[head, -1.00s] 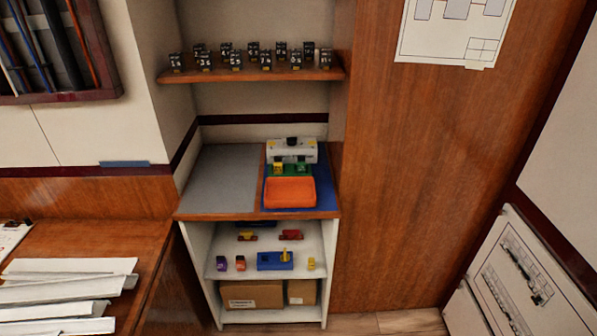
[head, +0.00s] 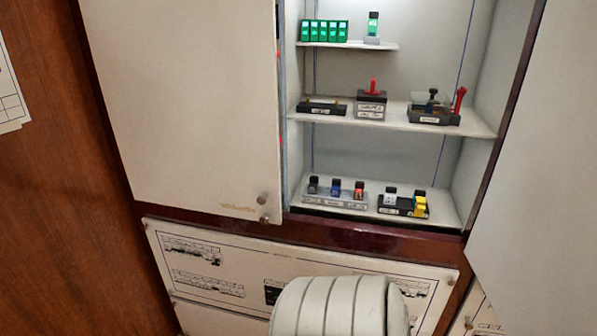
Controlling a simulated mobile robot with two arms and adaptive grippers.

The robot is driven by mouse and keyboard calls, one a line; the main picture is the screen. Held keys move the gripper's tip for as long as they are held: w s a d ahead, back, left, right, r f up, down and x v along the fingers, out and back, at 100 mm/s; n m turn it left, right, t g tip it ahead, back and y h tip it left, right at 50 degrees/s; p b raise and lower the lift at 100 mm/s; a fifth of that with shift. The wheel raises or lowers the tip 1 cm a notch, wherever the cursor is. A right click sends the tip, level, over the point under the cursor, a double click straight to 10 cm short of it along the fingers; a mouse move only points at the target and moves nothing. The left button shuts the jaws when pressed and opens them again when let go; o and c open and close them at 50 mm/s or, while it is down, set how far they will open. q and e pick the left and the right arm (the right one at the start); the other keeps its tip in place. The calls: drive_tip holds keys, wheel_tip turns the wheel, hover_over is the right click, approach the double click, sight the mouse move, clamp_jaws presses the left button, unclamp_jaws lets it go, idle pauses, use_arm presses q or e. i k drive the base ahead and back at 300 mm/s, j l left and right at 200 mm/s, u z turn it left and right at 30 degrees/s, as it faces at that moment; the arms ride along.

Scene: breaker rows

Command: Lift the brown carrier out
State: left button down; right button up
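I cannot make out a brown carrier in the head view. An open wall cabinet shows three shelves. The lower shelf (head: 368,207) bears a grey holder (head: 335,201) with three small dark, blue and red pieces, and a black holder (head: 396,207) with a grey and a yellow piece. The middle shelf (head: 385,118) bears a flat black strip (head: 322,108), a dark block with a red handle (head: 372,100), and a black tray (head: 433,115) with a clear part. A red lever (head: 460,100) stands at this tray's right. Neither gripper is in view.
A cabinet door (head: 190,100) stands at left. A pale ribbed seat-like back (head: 340,306) stands in front below.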

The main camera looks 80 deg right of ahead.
sight(359, 185)
drive_tip(key=z, duration=2.85)
